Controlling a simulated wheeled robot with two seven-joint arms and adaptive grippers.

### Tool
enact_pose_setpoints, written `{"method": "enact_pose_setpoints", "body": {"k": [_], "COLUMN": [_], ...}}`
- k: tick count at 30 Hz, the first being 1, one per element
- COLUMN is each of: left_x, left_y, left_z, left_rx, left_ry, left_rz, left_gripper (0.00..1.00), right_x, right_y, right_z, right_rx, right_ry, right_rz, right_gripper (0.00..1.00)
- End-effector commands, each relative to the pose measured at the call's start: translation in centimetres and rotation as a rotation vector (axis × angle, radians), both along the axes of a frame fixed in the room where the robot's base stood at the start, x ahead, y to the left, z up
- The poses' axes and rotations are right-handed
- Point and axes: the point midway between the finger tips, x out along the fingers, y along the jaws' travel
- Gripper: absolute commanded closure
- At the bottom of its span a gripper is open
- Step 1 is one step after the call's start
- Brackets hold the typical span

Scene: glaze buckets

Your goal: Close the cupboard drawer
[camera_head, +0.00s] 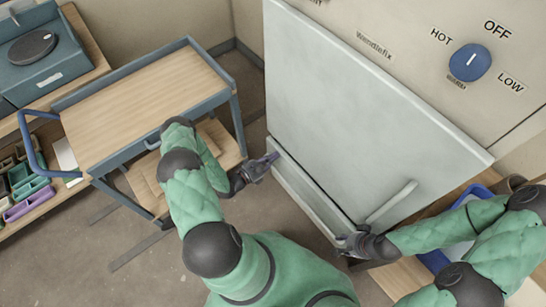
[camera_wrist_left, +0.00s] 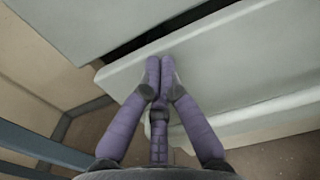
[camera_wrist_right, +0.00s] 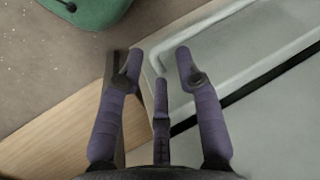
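The cupboard (camera_head: 360,110) is a large pale grey unit with a closed upper door. Its long low drawer (camera_head: 308,198) stands out slightly below the door, with a dark gap along its top. The drawer front also shows in the left wrist view (camera_wrist_left: 230,62) and right wrist view (camera_wrist_right: 235,50). My left gripper (camera_head: 274,156) is at the drawer's left end; its fingertips (camera_wrist_left: 160,65) are together against or just before the front, contact unclear. My right gripper (camera_head: 341,240) is at the drawer's right end, its fingers (camera_wrist_right: 160,54) apart, with the drawer's corner near them.
A wooden-topped blue cart (camera_head: 145,95) stands left of the cupboard. A vertical handle (camera_head: 391,202) sticks out of the door above my right gripper. A blue tray (camera_head: 437,261) is on a wooden surface at right.

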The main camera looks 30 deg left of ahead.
Motion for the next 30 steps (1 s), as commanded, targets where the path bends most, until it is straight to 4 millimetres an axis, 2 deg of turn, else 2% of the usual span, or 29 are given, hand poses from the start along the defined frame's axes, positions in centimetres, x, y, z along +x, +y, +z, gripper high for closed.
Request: {"method": "enact_pose_setpoints", "body": {"k": [9, 19, 30], "left_x": [0.2, 4.5, 5.3], "left_y": [-0.1, -1.7, -1.9], "left_z": [0.0, 0.0, 0.1], "left_rx": [0.000, 0.002, 0.002], "left_ry": [0.000, -0.001, -0.002], "left_rz": [0.000, -0.003, -0.002], "left_gripper": [1.00, 1.00, 1.00], "right_x": [0.0, 0.0, 0.0], "right_y": [0.0, 0.0, 0.0], "right_z": [0.0, 0.0, 0.0], "right_rx": [0.000, 0.000, 0.000], "right_ry": [0.000, 0.000, 0.000], "right_rz": [0.000, 0.000, 0.000], "right_gripper": [0.65, 0.65, 0.65]}}
